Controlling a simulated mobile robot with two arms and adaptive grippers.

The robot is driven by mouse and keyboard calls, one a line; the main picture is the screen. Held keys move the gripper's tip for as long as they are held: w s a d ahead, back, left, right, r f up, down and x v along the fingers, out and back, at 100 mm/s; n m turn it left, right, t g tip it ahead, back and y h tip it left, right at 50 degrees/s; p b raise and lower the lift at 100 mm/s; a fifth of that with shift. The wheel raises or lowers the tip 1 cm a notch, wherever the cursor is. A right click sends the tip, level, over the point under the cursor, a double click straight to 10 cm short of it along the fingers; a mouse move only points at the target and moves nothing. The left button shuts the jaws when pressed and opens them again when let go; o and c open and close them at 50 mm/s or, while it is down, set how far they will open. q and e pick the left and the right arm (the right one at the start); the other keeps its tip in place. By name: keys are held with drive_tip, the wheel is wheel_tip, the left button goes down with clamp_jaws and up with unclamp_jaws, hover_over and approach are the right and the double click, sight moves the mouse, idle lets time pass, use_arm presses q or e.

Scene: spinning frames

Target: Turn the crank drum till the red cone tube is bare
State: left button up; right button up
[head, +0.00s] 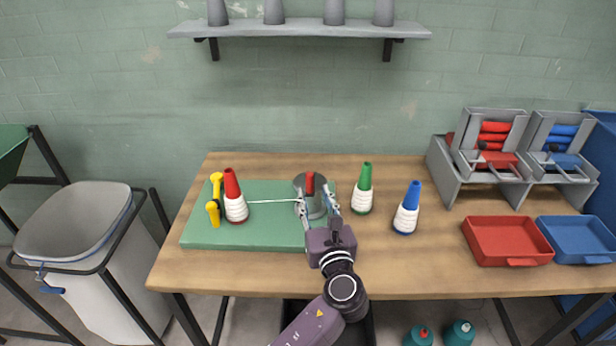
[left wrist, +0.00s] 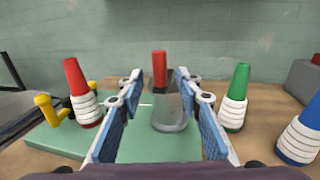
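The red cone tube (head: 232,190) stands upright on the green board (head: 255,238), its red top bare and its lower part wrapped in white yarn; it also shows in the left wrist view (left wrist: 76,78). A white thread runs from it to the grey crank drum (head: 313,207). The drum carries an upright red grip (head: 310,184), seen straight ahead in the left wrist view (left wrist: 159,70). My left gripper (head: 318,200) is open, its two fingers wide apart with the drum and red grip between them in view. I cannot tell if they touch. My right gripper is not in view.
Yellow posts (head: 214,195) stand beside the red cone. A green cone (head: 363,190) and a blue cone (head: 407,209), both wrapped in white, stand right of the drum. Red (head: 508,257) and blue trays (head: 585,255) lie at the table's right. The table's front middle-right is clear.

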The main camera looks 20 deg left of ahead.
sight(311, 185)
use_arm(q)
drive_tip(key=x, duration=0.4)
drive_tip(key=shift+w+a+r+p, duration=0.15)
drive_tip(key=shift+w+a+p, duration=0.1)
drive_tip(key=shift+w+p, duration=0.1)
drive_tip(key=shift+w+a, duration=0.15)
drive_tip(key=shift+w, duration=0.15)
drive_tip(key=shift+w+a, duration=0.1)
drive_tip(key=c, duration=0.9)
clamp_jaws()
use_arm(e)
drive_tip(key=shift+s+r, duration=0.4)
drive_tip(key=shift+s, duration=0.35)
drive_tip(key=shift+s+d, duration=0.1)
